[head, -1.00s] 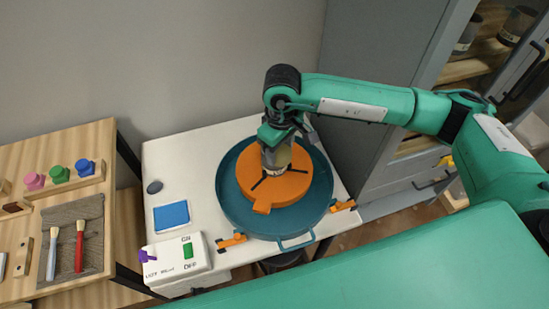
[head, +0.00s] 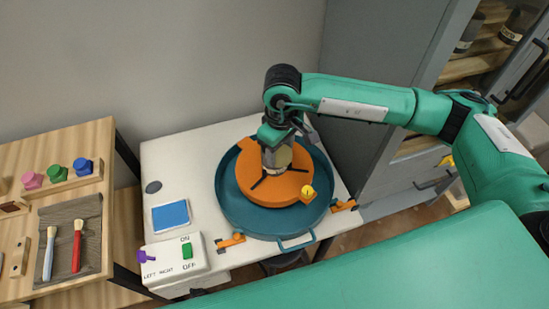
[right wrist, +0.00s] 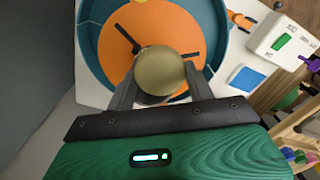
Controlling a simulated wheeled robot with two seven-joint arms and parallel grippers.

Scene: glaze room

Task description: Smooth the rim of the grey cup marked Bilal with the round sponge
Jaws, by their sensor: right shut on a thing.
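My right gripper (head: 277,148) points down over the middle of the orange wheel head (head: 251,186). It is shut on a greyish, cup-shaped thing (head: 278,160), which looks like the grey cup. In the right wrist view its round top (right wrist: 160,70) is plain olive and sits between the two fingers (right wrist: 159,82). I cannot read a name on it. Dark arms (head: 259,182) spread from its foot on the wheel head. I cannot pick out the round sponge for sure; a flat dark grey round thing (head: 153,187) lies on the white table. My left gripper is not in view.
A teal basin (head: 229,200) surrounds the wheel head. A white switch box (head: 205,262) has a green ON/OFF switch (head: 187,250) and purple LEFT/RIGHT lever (head: 142,256). A blue pad (head: 170,216) lies behind it. Brushes (head: 78,245) lie on the wooden table. A cabinet stands right.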

